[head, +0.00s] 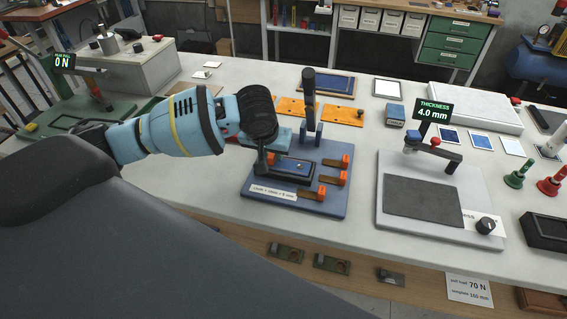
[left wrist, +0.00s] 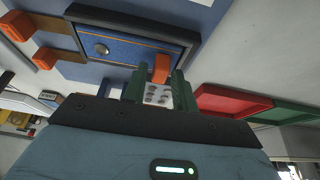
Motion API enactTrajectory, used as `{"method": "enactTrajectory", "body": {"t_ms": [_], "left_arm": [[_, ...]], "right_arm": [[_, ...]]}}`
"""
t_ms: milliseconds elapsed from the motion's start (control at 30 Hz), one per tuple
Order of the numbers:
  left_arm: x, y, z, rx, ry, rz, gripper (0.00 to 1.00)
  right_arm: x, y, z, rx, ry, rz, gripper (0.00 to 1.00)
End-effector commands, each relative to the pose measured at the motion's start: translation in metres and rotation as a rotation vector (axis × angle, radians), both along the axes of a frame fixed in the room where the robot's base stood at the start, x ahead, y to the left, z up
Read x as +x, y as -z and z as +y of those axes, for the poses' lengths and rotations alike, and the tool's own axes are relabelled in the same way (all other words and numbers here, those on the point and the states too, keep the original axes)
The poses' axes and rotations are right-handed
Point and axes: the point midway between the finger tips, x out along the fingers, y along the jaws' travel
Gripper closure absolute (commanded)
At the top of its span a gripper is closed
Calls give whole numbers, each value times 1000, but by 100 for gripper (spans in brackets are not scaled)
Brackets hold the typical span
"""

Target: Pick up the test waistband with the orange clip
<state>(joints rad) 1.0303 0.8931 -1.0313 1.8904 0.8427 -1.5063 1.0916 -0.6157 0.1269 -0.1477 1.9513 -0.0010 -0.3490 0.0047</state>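The test waistband (head: 293,166) is a blue strip with a metal button, lying in a dark frame on the blue fixture board (head: 330,206). In the left wrist view the waistband (left wrist: 125,50) shows orange edging. The orange clip (left wrist: 161,68) is at its end. My left gripper (head: 268,159) is at the left end of the dark frame. In the left wrist view its green fingers (left wrist: 158,80) stand apart on either side of the clip. A narrow gap seems to show, but I cannot tell whether either finger touches. My right gripper is not in view.
Orange-ended blocks (head: 331,178) sit along the fixture's right side, and a dark post (head: 308,98) rises behind. A thickness gauge (head: 430,190) stands to the right. The bench front edge is clear.

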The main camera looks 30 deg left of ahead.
Motion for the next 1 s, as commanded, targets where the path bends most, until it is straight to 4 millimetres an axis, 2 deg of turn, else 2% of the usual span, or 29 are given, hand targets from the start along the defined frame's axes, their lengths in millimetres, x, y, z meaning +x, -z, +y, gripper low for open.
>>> {"method": "enactTrajectory", "body": {"t_ms": [33,200,633,767,867,1000], "left_arm": [[0,0,0,0,0,0,79],[0,0,0,0,0,0,100],[0,-7,0,-1,-1,-2,100],[0,-20,-1,-3,0,-3,100],[1,-38,0,-2,0,-4,100],[-29,-37,4,2,2,2,100]], "right_arm": [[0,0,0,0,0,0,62],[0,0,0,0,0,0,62],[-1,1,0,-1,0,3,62],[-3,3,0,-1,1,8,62],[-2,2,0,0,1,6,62],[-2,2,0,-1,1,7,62]]}}
